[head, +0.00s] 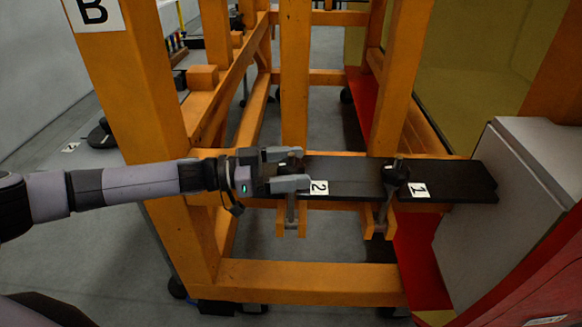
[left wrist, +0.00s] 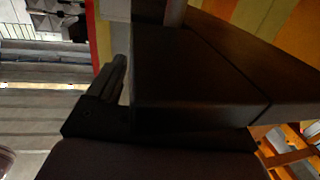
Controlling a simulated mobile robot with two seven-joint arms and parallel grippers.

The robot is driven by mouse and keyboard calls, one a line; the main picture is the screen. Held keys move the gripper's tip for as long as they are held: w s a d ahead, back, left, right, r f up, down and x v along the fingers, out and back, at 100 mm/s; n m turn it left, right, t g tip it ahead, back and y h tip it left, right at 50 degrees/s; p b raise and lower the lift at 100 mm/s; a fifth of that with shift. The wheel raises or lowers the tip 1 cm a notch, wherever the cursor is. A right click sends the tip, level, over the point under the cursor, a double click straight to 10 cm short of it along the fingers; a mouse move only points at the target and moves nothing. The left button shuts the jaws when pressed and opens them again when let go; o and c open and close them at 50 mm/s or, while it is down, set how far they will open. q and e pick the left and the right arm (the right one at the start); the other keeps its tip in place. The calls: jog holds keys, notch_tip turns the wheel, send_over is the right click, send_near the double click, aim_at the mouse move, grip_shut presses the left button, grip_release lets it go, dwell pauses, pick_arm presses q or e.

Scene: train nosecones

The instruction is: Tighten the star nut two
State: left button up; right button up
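My left gripper (head: 300,168) reaches in from the left, over the left end of the dark board. Its two fingers are apart, one above the other in the head view. Star nut two (head: 290,157) is mostly hidden at the fingers, beside the white label "2" (head: 319,187); I cannot tell whether they touch it. In the left wrist view one dark finger (left wrist: 108,88) shows beside a large dark brown surface, and the nut cannot be made out. Star nut one (head: 396,172) is a black knob on the board, left of label "1" (head: 420,190). My right gripper is not in view.
The dark board (head: 345,176) spans an orange frame (head: 310,280), whose posts stand left of, behind and around it. A grey box (head: 500,210) stands at the board's right end. Open floor shows below between the beams.

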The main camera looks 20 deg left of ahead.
pick_arm(q)
jog(key=shift+b+v, duration=0.65)
jog(key=shift+v, duration=2.95)
